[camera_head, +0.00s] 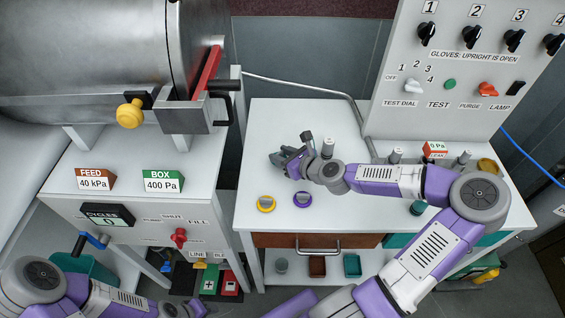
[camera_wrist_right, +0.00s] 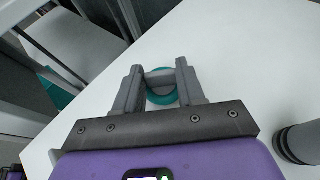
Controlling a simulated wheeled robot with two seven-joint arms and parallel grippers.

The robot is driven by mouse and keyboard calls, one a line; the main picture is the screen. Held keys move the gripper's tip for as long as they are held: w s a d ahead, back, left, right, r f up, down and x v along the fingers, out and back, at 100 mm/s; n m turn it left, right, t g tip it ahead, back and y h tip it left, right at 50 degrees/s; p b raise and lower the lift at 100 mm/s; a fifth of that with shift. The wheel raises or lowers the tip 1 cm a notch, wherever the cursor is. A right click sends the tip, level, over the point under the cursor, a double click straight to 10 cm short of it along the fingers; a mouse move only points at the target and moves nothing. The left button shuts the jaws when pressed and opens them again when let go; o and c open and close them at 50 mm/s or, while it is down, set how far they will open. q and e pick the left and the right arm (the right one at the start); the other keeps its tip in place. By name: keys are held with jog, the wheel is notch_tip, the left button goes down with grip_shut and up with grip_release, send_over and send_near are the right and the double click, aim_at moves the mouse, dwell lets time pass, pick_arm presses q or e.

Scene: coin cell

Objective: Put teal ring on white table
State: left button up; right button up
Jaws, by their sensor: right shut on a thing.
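My right gripper (camera_head: 280,158) is over the left part of the white table (camera_head: 275,122). In the right wrist view, its jaws (camera_wrist_right: 161,88) are shut on the teal ring (camera_wrist_right: 162,98), which shows between the two fingers. The white tabletop (camera_wrist_right: 235,60) lies behind the ring; whether the ring touches it, I cannot tell. In the head view I cannot make out the ring, as the gripper hides it. My left arm enters at the lower left of the head view, but its gripper is not in view.
A grey-white cylinder (camera_head: 328,148) stands close beside my right wrist. A switch panel (camera_head: 470,65) rises behind the table. Bare tabletop surrounds the gripper's left side.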

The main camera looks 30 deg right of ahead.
jog(key=shift+f, duration=0.9)
pick_arm(q)
jog(key=shift+f, duration=0.5)
pick_arm(e)
jog(key=shift+r, duration=0.1)
jog(key=o, duration=1)
